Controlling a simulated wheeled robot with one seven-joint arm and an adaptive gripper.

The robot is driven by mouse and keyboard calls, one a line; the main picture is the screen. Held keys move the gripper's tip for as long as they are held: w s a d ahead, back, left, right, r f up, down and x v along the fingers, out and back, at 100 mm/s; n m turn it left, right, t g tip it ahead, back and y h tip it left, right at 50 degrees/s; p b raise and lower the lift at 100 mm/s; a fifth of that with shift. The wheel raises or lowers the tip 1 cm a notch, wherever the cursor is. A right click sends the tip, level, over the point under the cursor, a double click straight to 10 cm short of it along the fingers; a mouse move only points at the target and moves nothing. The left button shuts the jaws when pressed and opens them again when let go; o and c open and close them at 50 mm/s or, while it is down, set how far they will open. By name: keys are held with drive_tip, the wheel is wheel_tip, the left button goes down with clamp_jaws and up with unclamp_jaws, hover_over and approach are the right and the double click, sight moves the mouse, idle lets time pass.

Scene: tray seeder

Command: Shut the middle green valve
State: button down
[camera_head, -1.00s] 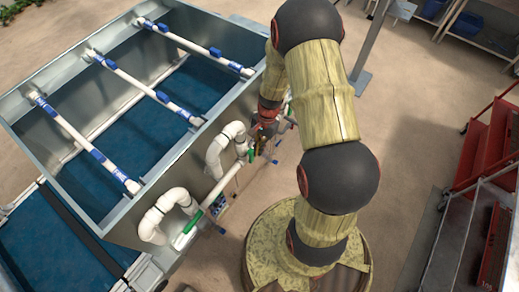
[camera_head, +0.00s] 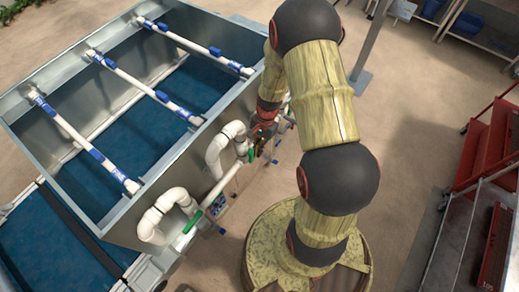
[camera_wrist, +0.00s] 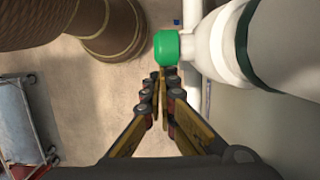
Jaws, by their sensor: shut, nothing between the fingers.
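The middle green valve handle (camera_head: 251,155) is on the white pipework along the near side of the metal tank. In the wrist view a green valve handle (camera_wrist: 180,47) stands out from a white pipe fitting, just beyond and slightly right of my fingertips. My gripper (camera_wrist: 163,85) is shut and empty, its fingertips close to the handle; I cannot tell whether they touch. In the head view my gripper (camera_head: 260,147) is beside the middle handle and partly hidden by my own arm. Another green handle (camera_head: 193,222) is nearer, to the lower left.
The metal tank (camera_head: 165,175) with white crossbars fills the left. White bent pipes (camera_head: 215,150) rise along its side near my gripper. A red shelf cart (camera_head: 480,160) stands at the right. The floor (camera_head: 410,130) between is clear.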

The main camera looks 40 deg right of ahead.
drive_tip(key=shift+s+a+f, duration=0.15)
drive_tip(key=shift+a+f, duration=0.1)
drive_tip(key=shift+a, duration=0.05)
drive_tip(key=shift+s+a+f+g+y+b, duration=0.15)
drive_tip(key=shift+s+a+f+y+b, duration=0.05)
drive_tip(key=shift+a+y+b, duration=0.25)
drive_tip(key=shift+s+a+f+g+y+b, duration=0.15)
drive_tip(key=shift+a+y+b, duration=0.2)
drive_tip(key=shift+a+b, duration=0.05)
drive_tip(key=shift+a, duration=0.1)
idle(0.3)
drive_tip(key=shift+r, duration=0.1)
idle(1.2)
drive_tip(key=p+v, duration=0.1)
drive_tip(key=v, duration=1.2)
drive_tip(key=shift+r, duration=0.2)
